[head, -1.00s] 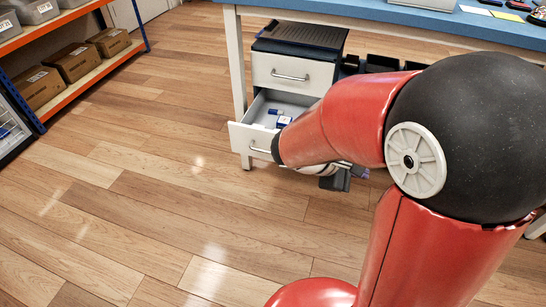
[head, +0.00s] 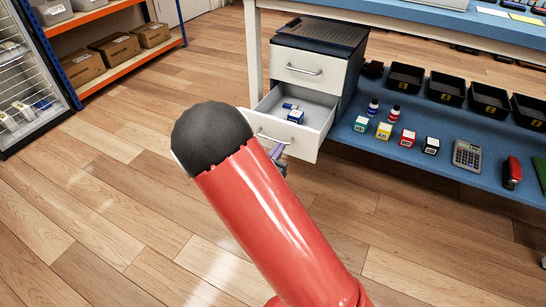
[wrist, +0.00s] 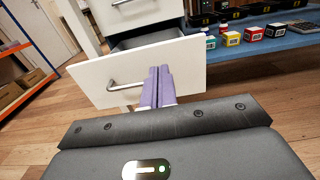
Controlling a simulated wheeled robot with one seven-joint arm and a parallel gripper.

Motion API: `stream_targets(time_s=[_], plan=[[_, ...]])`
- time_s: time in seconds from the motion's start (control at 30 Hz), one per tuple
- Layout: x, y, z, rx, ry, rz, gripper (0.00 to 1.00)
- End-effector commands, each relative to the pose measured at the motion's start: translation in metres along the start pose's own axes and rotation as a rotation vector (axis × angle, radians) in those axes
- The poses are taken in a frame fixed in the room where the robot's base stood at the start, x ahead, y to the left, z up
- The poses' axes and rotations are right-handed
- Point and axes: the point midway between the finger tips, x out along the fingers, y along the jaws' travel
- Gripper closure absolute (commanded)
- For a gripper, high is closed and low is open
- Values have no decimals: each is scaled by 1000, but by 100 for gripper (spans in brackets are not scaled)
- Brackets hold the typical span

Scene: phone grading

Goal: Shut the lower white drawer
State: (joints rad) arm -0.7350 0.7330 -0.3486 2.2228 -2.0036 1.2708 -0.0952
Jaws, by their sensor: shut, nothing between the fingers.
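The lower white drawer (head: 285,136) is pulled out of the dark-topped cabinet under the bench. A blue-and-white box (head: 295,116) and another small blue item (head: 290,106) lie inside it. In the wrist view, the drawer front (wrist: 188,72) faces me, with its metal handle (wrist: 126,86) left of my fingers. My gripper (wrist: 158,72) is shut and empty, its purple fingers in front of the drawer front. I cannot tell whether they touch it. In the head view my red arm hides most of the gripper (head: 277,152) and part of the drawer front.
The upper white drawer (head: 309,68) is shut. A blue lower shelf (head: 400,158) on the right holds black bins (head: 446,87), small coloured boxes and a calculator (head: 466,154). An orange-edged rack (head: 125,58) with cartons stands at the left. The wooden floor between is clear.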

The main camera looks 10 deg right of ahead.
Motion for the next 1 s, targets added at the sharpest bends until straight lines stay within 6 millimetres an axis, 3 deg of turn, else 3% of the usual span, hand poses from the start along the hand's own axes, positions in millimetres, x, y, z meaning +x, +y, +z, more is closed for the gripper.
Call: stream_targets(time_s=[0.2, 0.4, 0.6, 1.0], plan=[[48, -1, -1, 0, -1, -3, 100], [75, -1, -1, 1, 1, -2, 100], [85, 0, 0, 0, 1, 0, 100], [86, 0, 0, 1, 1, -1, 100]])
